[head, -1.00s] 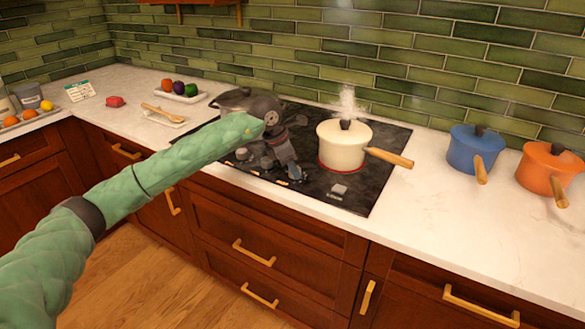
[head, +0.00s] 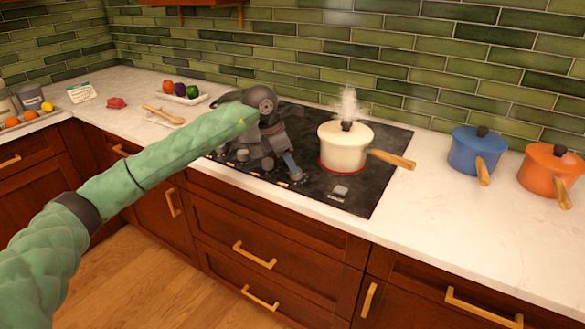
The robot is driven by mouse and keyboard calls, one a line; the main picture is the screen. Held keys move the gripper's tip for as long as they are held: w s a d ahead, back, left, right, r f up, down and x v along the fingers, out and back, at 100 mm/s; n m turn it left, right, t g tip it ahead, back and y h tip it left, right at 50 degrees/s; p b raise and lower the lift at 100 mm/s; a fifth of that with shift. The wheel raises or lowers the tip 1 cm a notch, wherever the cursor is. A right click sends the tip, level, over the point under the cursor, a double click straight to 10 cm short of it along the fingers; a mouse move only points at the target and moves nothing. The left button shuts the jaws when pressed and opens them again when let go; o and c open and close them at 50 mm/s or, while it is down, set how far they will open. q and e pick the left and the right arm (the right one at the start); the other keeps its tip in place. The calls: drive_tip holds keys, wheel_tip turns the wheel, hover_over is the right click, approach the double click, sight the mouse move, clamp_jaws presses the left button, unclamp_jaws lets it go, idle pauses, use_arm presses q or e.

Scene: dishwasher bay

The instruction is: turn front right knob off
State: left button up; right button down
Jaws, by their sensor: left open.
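The black cooktop (head: 362,197) is set in the white counter, with a row of small grey knobs along its front edge. One knob (head: 242,155) and another (head: 268,164) show left of my left gripper. A cream pot (head: 343,150) with a wooden handle steams on a glowing red ring to the right. My right gripper is not in view.
A dark pan (head: 228,97) sits behind my left wrist. A blue pot (head: 476,154) and an orange pot (head: 549,171) stand on the right counter. The counter between them and the cooktop is clear.

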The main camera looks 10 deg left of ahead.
use_arm(q)
drive_tip(key=v, duration=0.4)
drive_tip(key=shift+r+b, duration=0.1)
drive_tip(key=shift+b, duration=0.2)
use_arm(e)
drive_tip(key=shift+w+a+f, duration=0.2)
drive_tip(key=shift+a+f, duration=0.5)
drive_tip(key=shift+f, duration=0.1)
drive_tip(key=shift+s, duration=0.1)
